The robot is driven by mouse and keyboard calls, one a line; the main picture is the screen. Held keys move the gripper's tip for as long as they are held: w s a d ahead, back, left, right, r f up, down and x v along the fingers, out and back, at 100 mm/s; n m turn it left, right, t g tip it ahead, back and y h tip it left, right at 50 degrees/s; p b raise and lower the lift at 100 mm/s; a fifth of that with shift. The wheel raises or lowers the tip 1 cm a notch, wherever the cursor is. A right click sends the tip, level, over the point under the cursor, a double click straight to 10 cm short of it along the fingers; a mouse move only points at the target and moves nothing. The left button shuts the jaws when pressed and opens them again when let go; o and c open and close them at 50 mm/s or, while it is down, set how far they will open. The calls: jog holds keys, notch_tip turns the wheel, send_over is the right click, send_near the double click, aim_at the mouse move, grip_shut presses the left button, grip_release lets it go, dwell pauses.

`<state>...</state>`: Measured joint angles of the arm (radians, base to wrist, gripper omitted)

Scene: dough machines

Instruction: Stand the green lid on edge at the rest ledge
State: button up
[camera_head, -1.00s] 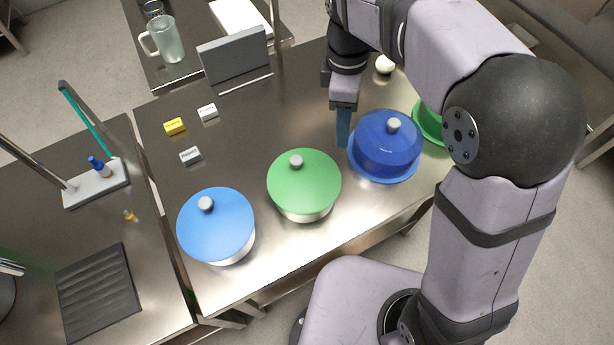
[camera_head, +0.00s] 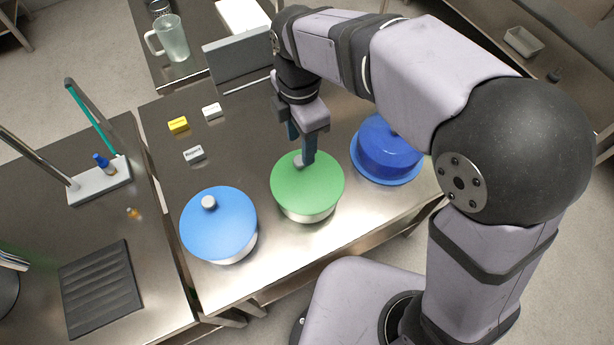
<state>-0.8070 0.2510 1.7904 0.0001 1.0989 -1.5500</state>
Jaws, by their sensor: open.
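The green lid (camera_head: 306,190) lies flat on a pot in the middle of the steel table, its grey knob (camera_head: 299,162) on top. My gripper (camera_head: 301,148) is open, pointing down over the far side of the lid. I cannot tell whether a finger touches the knob. A grey upright panel (camera_head: 236,60) at the table's back edge may be the rest ledge; its right end is hidden behind my arm.
A pot with a light blue lid (camera_head: 218,224) stands at left, and a dark blue lidded pot (camera_head: 387,150) on a blue plate at right. Yellow (camera_head: 178,125) and white blocks (camera_head: 211,111) lie at back left. The table before the panel is mostly clear.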

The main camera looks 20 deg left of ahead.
aim_at(300, 160)
jog(key=shift+s+a+f+p, duration=0.1)
jog(key=shift+f+p, duration=0.3)
jog(key=shift+f, duration=0.9)
jog(key=shift+s+f+p, duration=0.1)
jog(key=shift+f+p, duration=0.3)
jog(key=shift+f, duration=0.85)
grip_shut()
jog(key=shift+w+r, duration=0.1)
notch_tip(300, 160, up, 10)
jog(key=b, duration=0.2)
jog(key=w+a+f+t+y+b, duration=0.1)
jog(key=w+a+f+t+y, duration=0.2)
jog(key=w, duration=0.6)
jog(key=w+a+f+m+t+y+b, duration=0.1)
jog(key=w+a+f+t+y+b, duration=0.1)
jog(key=w+a, duration=0.5)
jog(key=shift+w+a+f+t+y, duration=0.15)
jog(key=shift+w+f+t+y, duration=0.55)
jog(key=shift+w+f+t, duration=0.75)
